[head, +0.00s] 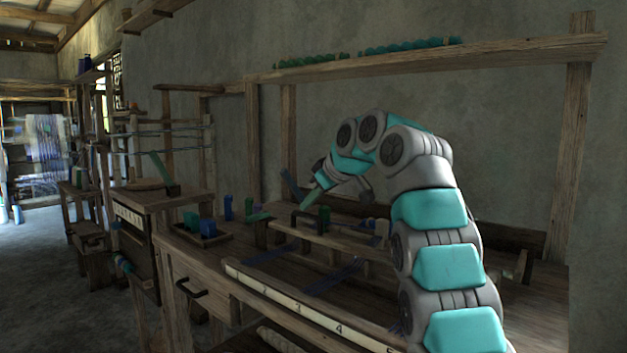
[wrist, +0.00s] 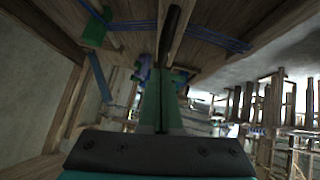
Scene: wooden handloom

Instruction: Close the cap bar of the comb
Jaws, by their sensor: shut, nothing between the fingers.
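My gripper (head: 309,200) hangs over the loom bench with its green fingers pointing down and left. In the wrist view its fingers (wrist: 160,105) are together and empty. A slim blue bar (head: 290,187) stands tilted just left of the fingers; it may be the raised cap bar. A blue bar also shows at the left in the wrist view (wrist: 100,77), apart from the fingers. A wooden rail (head: 345,241), perhaps the comb, lies below the gripper, with a dark handle (head: 297,216) near its left end. I cannot tell whether the fingers touch anything.
Blue threads (head: 330,280) cross the bench under the rail. A tray (head: 202,239) with coloured blocks sits to the left. A numbered ruler strip (head: 305,311) runs along the front edge. A shelf (head: 430,60) with spools spans above. My arm hides the bench's right side.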

